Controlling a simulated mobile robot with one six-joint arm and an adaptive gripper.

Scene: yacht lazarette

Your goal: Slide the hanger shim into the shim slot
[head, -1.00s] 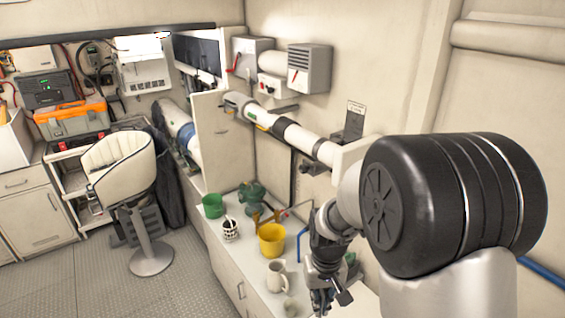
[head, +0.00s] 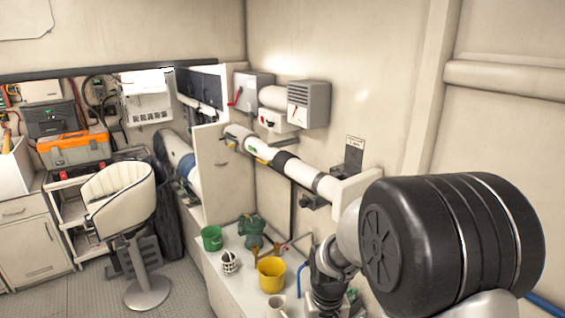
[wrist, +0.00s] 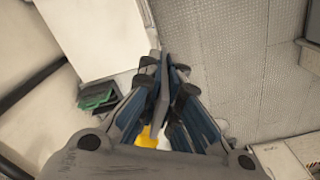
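My gripper (wrist: 167,85) shows in the wrist view with its two blue-and-black fingers closed around a thin grey plate, which looks like the hanger shim (wrist: 160,108). The plate stands edge-on between the fingers and its tip reaches a little past them. I cannot make out the shim slot for certain. A dark bracket (head: 353,158) with a white label stands on the wall by the end of the white pipe (head: 300,172).
A yellow bucket (head: 271,275), green bucket (head: 211,238), white basket cup (head: 230,263) and pale mug (head: 277,307) stand on the counter (head: 208,275). A green pump-like fitting (head: 250,228) is behind them. A chair (head: 122,196) stands left on open floor.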

